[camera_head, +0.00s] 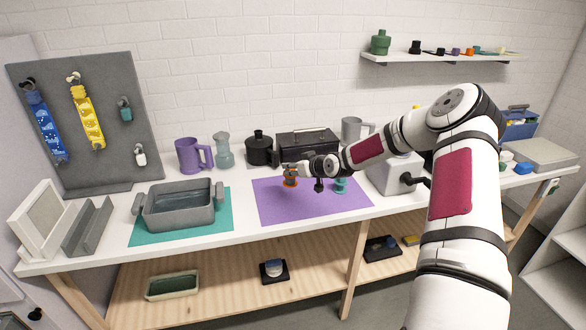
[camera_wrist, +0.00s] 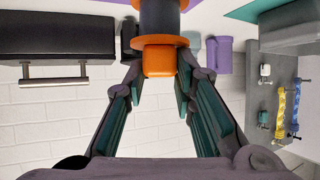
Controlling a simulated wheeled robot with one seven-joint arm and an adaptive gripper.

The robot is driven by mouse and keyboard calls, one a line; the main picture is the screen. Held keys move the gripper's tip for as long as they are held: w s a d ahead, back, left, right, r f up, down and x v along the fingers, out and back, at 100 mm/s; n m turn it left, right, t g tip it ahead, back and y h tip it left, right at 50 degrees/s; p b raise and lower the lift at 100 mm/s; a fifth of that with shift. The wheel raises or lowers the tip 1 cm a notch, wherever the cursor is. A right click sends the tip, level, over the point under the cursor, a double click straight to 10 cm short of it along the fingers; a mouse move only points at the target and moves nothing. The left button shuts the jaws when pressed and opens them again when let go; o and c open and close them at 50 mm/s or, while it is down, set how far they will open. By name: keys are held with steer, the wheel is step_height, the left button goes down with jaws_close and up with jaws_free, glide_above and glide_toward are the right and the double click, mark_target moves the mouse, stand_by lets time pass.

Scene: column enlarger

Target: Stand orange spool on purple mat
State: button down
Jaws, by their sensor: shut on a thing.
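The orange spool (camera_head: 290,181) has orange flanges and a dark core. It is upright between the fingers of my gripper (camera_head: 297,171), over the back left part of the purple mat (camera_head: 300,207). I cannot tell whether its base touches the mat. In the wrist view, which is upside down, the spool (camera_wrist: 160,60) shows close up with its orange flange and knob between the two fingers of my gripper (camera_wrist: 160,75). My gripper is shut on it. A teal spool (camera_head: 340,185) stands on the mat to the right, partly beside my wrist.
A grey tub (camera_head: 180,207) stands on a teal mat (camera_head: 222,232) at left. The mat's front is clear.

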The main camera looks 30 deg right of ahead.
mark_target(295, 184)
steer(key=shift+s, duration=0.1)
steer(key=shift+f+b, duration=0.55)
steer(key=shift+f, duration=2.35)
steer(key=shift+f, duration=0.55)
steer(key=c, duration=1.2)
jaws_free()
steer(key=shift+c, duration=0.2)
steer(key=p+v, duration=0.4)
steer(key=v, duration=0.4)
stand_by(0.6)
steer(key=shift+r, duration=0.1)
